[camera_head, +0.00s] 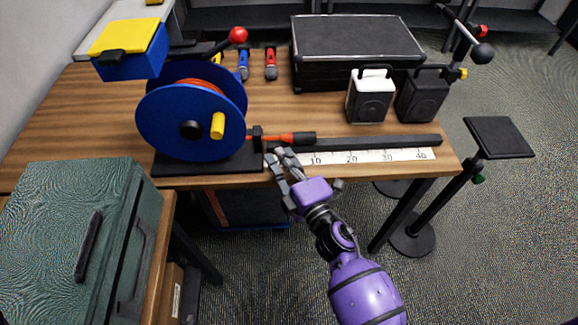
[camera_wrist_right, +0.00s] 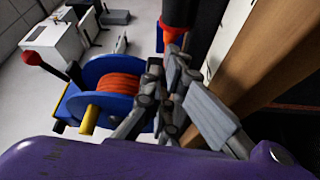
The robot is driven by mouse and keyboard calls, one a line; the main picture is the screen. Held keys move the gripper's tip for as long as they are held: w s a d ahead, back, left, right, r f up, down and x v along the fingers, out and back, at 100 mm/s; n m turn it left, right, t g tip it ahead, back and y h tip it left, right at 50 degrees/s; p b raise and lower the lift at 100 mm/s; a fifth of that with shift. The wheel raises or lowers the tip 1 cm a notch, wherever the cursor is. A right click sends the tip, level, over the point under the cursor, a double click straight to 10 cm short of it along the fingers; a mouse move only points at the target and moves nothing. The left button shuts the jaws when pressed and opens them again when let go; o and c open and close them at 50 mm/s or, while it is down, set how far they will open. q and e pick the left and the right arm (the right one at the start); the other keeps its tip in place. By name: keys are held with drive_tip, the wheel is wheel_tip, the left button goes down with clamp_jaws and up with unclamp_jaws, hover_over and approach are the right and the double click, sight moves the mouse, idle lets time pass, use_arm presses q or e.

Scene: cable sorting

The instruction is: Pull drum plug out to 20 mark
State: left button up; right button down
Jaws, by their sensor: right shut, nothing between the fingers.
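The blue cable drum (camera_head: 190,112) with orange-red cable and a yellow crank knob stands at the left of the wooden table. The drum plug (camera_head: 302,138), black with a red-orange section, sits just right of the drum, its black end near the 10 mark. The white scale (camera_head: 372,157) runs along the front edge with marks 10 to 40. My right gripper (camera_head: 278,158) is shut and empty, just in front of and below the plug's drum side. In the right wrist view, its fingers (camera_wrist_right: 168,85) are close to the plug (camera_wrist_right: 180,12). My left gripper does not show.
A black rail (camera_head: 380,143) lies behind the scale. A black case (camera_head: 355,45), a white speaker (camera_head: 369,97) and a dark speaker (camera_head: 421,95) stand behind. A green cabinet (camera_head: 70,230) is at front left.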

drive_tip(key=x, duration=0.3)
drive_tip(key=shift+w+a, duration=0.1)
drive_tip(key=shift+w, duration=0.15)
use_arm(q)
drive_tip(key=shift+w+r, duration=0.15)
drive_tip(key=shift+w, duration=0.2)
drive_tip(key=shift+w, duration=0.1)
use_arm(e)
drive_tip(key=shift+d, duration=0.4)
drive_tip(key=d, duration=1.4)
drive_tip(key=shift+p, duration=0.3)
drive_tip(key=shift+d, duration=0.75)
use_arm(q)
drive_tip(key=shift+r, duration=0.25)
